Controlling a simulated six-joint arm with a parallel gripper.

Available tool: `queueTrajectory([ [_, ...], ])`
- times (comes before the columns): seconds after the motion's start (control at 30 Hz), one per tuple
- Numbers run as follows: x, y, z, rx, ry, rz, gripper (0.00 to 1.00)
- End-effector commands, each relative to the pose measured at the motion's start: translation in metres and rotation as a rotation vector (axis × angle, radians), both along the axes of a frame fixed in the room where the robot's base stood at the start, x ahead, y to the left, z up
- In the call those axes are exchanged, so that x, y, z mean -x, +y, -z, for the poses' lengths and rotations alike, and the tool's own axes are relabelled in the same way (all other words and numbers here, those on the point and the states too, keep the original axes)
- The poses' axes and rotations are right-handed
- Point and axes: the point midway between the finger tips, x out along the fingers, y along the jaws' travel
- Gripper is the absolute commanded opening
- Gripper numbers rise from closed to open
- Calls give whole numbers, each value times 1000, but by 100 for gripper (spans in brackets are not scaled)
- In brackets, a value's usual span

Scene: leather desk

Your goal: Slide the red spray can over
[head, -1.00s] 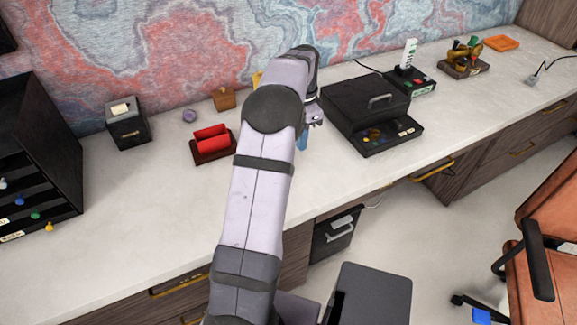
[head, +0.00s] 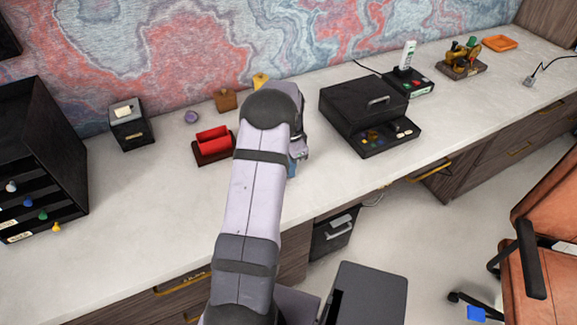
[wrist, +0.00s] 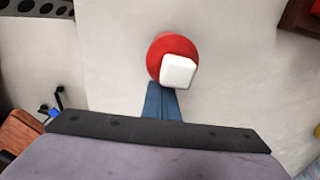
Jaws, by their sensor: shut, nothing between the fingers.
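The red spray can (wrist: 158,48) stands upright in the wrist view, seen from above, with a squarish white cap (wrist: 178,71). My gripper (wrist: 163,88) has its blue fingers shut together and empty. Their tips are right beside the can's near side in that view; I cannot tell whether they touch it. In the head view my arm hides the can, and only a bit of the blue gripper (head: 292,168) shows below my wrist.
A black box with an open drawer (head: 365,110) stands to the right. A black drawer unit (head: 55,150) is at the far left. The pale desktop (head: 150,210) in front is clear.

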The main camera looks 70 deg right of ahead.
Motion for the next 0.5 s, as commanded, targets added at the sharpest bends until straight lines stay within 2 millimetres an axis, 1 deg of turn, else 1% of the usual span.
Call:
queueTrajectory([
  [0.13, -5, 5, -1, 0, 0, 0, 0],
  [0.5, -6, 6, 0, 1, 0, 1, 0],
])
